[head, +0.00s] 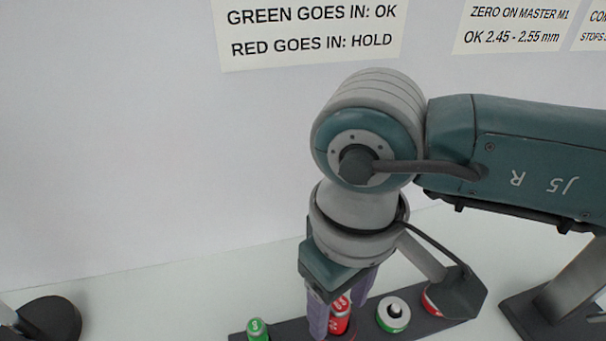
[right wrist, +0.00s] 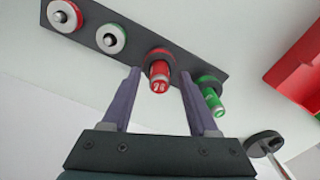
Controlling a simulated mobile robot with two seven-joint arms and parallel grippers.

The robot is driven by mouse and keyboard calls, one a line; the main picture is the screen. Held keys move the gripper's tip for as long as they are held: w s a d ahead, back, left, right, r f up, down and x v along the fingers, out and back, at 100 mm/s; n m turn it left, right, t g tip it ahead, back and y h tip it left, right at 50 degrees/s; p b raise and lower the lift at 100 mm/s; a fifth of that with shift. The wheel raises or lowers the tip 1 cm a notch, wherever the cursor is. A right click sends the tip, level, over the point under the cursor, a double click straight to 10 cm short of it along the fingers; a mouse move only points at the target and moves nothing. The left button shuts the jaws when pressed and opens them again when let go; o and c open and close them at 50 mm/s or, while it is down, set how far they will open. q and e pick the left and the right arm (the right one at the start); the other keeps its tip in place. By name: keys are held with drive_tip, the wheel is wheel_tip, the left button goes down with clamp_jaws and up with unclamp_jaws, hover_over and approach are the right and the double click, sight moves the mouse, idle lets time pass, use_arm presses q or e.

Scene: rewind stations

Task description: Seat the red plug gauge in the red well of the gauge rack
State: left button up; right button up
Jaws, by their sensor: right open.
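The red plug gauge (head: 340,318) stands upright in the dark gauge rack (head: 290,329); in the right wrist view the plug (right wrist: 159,76) rises from a red-rimmed well (right wrist: 160,54). How deep it sits cannot be told. My right gripper (head: 337,312) is open, its two purple fingers on either side of the red plug; in the right wrist view (right wrist: 160,76) there are visible gaps between plug and fingers. In the head view a finger partly covers the plug. My left gripper is not in view.
A green plug (right wrist: 211,98) stands beside the red one in the rack. A green-rimmed ring (head: 393,314) and a red-rimmed ring (right wrist: 64,15) lie on the rack's other end. A black round base (head: 50,318) and a red container (right wrist: 298,72) are nearby.

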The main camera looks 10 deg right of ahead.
wheel_tip(320, 180, up, 11)
drive_tip(key=shift+r, duration=0.2)
idle(0.3)
